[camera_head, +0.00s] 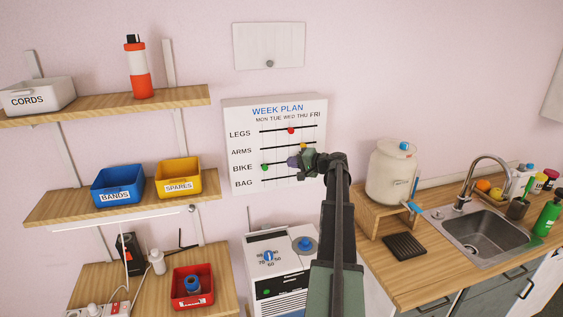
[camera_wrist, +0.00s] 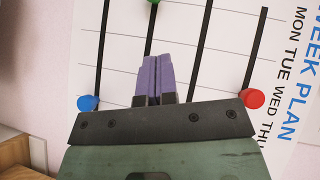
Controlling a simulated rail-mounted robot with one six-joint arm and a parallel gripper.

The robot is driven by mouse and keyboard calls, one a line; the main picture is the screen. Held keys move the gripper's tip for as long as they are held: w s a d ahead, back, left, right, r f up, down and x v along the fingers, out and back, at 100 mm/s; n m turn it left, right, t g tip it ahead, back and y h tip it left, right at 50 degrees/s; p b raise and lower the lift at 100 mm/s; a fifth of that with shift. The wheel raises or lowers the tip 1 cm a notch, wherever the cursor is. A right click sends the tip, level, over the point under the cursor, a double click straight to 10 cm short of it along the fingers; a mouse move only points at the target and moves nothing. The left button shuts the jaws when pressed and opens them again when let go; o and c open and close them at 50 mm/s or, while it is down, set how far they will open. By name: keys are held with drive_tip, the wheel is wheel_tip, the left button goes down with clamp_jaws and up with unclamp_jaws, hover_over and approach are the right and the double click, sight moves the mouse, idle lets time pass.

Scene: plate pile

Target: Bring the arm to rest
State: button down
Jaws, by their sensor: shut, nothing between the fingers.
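My gripper (camera_head: 293,162) is raised in front of the WEEK PLAN board (camera_head: 240,113) on the wall, near its middle. In the wrist view my gripper (camera_wrist: 151,60) shows its two purple fingers pressed together, shut with nothing between them. The board (camera_wrist: 175,45) fills most of the wrist view, turned on its side. A red bead (camera_head: 291,130) sits on the LEGS line and a green bead (camera_head: 265,167) on the BIKE line. In the wrist view a blue bead (camera_wrist: 88,103) and the red bead (camera_wrist: 254,98) lie either side of the gripper. My arm hides part of the board's lower right.
Wooden shelves on the left hold a blue BANDS bin (camera_head: 118,186), a yellow SPARES bin (camera_head: 178,177) and a red-white bottle (camera_head: 138,70). A white dispenser (camera_head: 391,172) on a wooden stand and a sink (camera_head: 482,236) are at the right. A white appliance (camera_head: 270,247) stands below the board.

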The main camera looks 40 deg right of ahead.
drive_tip(key=s+r, duration=0.1)
drive_tip(key=s, duration=0.5)
drive_tip(key=shift+d+r+p, duration=0.3)
drive_tip(key=shift+d+p, duration=0.15)
drive_tip(key=shift+s, duration=0.1)
drive_tip(key=s+a+f+n+g+b, duration=0.1)
drive_tip(key=a+f+g+b, duration=0.15)
drive_tip(key=a+f, duration=0.4)
drive_tip(key=s+a+f+n+g+b, duration=0.15)
drive_tip(key=a+f+g, duration=0.25)
drive_tip(key=a, duration=0.6)
drive_tip(key=s+a+f+n+g+b, duration=0.1)
drive_tip(key=s+a+f+n+g, duration=0.1)
drive_tip(key=a+f+g, duration=0.5)
drive_tip(key=s+a+f+n+h+b, duration=0.1)
drive_tip(key=s+a+f+n+b, duration=0.1)
drive_tip(key=a, duration=0.9)
drive_tip(key=s+a+f+n+g+h+b, duration=0.1)
drive_tip(key=a+f+n+b, duration=0.2)
drive_tip(key=a, duration=0.8)
drive_tip(key=s+a+f+n+h+b, duration=0.2)
drive_tip(key=a+f+n, duration=0.1)
drive_tip(key=a, duration=0.8)
drive_tip(key=shift+s+a+f+b, duration=0.15)
drive_tip(key=shift+s+f+b, duration=0.2)
drive_tip(key=shift+f+b, duration=0.05)
